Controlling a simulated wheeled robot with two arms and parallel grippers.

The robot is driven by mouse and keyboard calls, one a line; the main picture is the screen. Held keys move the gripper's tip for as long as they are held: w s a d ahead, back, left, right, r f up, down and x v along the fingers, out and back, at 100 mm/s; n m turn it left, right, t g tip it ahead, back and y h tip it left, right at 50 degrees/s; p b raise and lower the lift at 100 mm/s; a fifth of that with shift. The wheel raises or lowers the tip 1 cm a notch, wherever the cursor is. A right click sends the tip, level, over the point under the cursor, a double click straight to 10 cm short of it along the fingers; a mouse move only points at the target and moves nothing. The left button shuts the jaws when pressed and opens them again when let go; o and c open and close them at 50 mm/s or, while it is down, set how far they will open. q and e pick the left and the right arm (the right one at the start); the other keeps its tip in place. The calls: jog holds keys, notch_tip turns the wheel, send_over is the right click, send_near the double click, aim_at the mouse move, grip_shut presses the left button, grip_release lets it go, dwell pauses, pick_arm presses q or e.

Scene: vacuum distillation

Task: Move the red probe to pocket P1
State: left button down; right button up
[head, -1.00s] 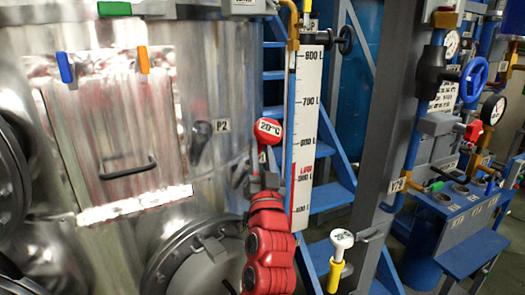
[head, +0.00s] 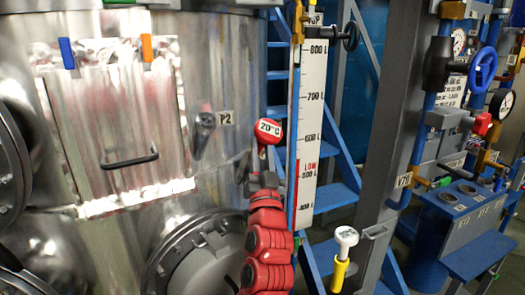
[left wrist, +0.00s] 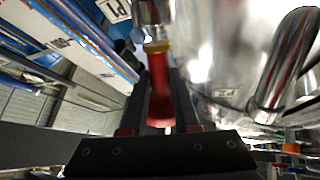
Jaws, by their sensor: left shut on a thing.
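The red probe (head: 264,134) has a round head with a white face reading 20°C. My left gripper (head: 262,180) is shut on it and holds it upright in front of the steel vessel. In the left wrist view the probe's red body (left wrist: 158,88) lies between the two dark fingers, with a yellow ring and a shiny metal part beyond it. A P1 label (left wrist: 115,9) shows at the top of that view. Whether the metal part belongs to pocket P1 or to the probe, I cannot tell. My right gripper is not in view.
A dark fitting (head: 203,130) labelled P2 is on the vessel wall. A white level scale (head: 311,120) and blue stairs (head: 337,195) stand close right of the probe. A white-topped yellow item (head: 341,262) is at lower right. A round hatch (head: 205,262) bulges below.

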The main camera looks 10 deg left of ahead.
pick_arm(q)
jog(key=shift+w+a+f+b, duration=0.3)
jog(key=shift+a+f+b, duration=0.05)
jog(key=shift+f+b, duration=0.3)
jog(key=c, duration=0.6)
grip_release()
jog(key=shift+s, duration=0.1)
jog(key=shift+s+d+f+b, duration=0.35)
jog(key=shift+s+d, duration=0.3)
jog(key=shift+s, duration=1.65)
jog(key=shift+s+d+f+b, duration=0.15)
jog(key=shift+s+d+b, duration=0.4)
jog(key=shift+s, duration=1.8)
jog(key=shift+s+d+f+b, duration=0.3)
jog(key=shift+s+d, duration=0.45)
jog(key=shift+s, duration=1.55)
